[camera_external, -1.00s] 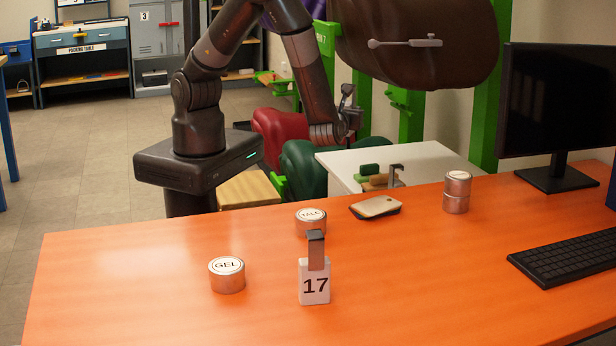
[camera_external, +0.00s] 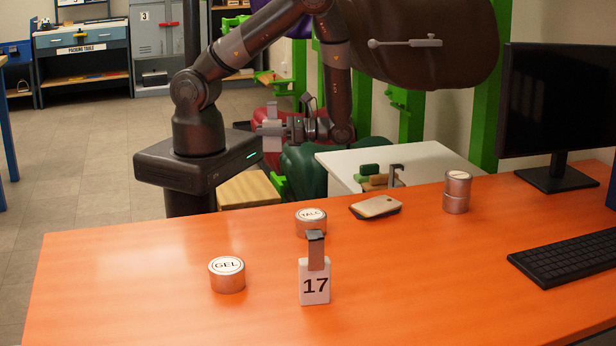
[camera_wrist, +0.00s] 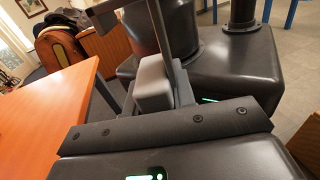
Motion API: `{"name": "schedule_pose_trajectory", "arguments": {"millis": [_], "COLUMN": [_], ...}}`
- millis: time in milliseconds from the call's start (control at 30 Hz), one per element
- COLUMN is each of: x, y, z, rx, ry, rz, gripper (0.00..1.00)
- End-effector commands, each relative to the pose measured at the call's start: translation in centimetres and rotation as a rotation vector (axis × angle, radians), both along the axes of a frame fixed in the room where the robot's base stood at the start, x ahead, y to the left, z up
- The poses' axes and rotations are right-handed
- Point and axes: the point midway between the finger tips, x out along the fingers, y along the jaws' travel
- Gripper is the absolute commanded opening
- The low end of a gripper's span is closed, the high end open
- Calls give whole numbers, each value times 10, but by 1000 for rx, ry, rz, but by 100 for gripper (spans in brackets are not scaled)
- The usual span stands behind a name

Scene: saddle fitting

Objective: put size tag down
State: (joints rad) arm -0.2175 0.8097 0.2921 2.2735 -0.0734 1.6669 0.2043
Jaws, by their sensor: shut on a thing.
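My gripper (camera_external: 284,131) is in the air beyond the far edge of the orange table, beside my base, pointing left in the external view. It is shut on a small pale tag-like piece (camera_external: 268,139) with a narrower grey top; I take this for the size tag. No number can be read on it. In the wrist view a grey block (camera_wrist: 152,84) shows at the jaws; I cannot tell whether it is tag or finger. Another tag, marked 17 (camera_external: 315,284), stands upright on the table with a grey clip on top.
A white table (camera_external: 425,160) stands behind.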

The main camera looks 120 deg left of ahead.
Motion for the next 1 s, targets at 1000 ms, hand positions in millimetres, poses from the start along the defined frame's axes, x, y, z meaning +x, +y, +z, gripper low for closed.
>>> {"name": "schedule_pose_trajectory", "arguments": {"millis": [1000], "x": [84], "y": [-75], "z": [2], "rx": [-2], "ry": [1], "rz": [1180], "gripper": [0]}}
